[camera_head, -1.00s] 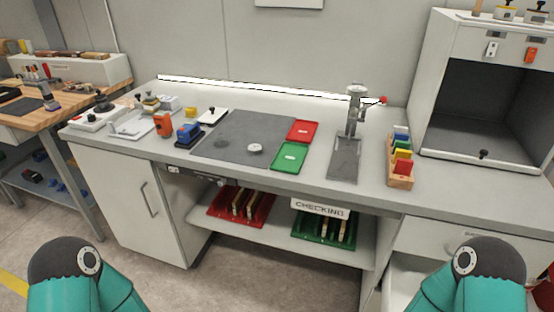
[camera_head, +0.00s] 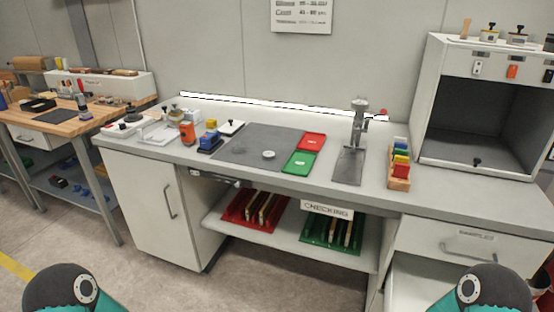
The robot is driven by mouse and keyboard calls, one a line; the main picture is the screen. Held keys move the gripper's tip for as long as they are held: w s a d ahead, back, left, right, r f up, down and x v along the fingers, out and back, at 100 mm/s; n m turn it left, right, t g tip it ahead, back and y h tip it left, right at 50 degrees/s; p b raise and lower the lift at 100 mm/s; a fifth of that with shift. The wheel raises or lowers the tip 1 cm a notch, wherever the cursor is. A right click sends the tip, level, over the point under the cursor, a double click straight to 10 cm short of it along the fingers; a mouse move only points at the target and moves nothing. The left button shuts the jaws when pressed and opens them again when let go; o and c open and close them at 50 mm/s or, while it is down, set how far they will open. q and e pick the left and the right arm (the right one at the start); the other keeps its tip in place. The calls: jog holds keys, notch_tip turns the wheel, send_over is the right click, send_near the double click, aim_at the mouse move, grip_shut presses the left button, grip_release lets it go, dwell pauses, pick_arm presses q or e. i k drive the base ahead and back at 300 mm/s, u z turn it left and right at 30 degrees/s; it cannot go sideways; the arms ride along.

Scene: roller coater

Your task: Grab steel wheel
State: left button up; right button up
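A small round silvery disc (camera_head: 268,154), which looks like the steel wheel, lies on the dark grey mat (camera_head: 245,140) on the workbench. It sits near the mat's right front part, left of the green tray. My two arms show only as teal and black links at the bottom left and bottom right corners. Neither gripper is in view, and nothing is seen touching the disc.
A green tray (camera_head: 299,164) and a red tray (camera_head: 312,140) lie right of the mat. A press stand (camera_head: 352,150) and a wooden block holder (camera_head: 399,184) stand further right. Blue and orange tools sit left. The bench's front edge (camera_head: 300,190) faces me.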

aim_at(268, 155)
jog(key=u, duration=0.1)
jog(key=i, duration=0.9)
jog(key=z, duration=0.1)
jog(key=k, duration=1.1)
jog(key=u, duration=0.55)
jog(key=i, duration=1.55)
jog(key=z, duration=0.2)
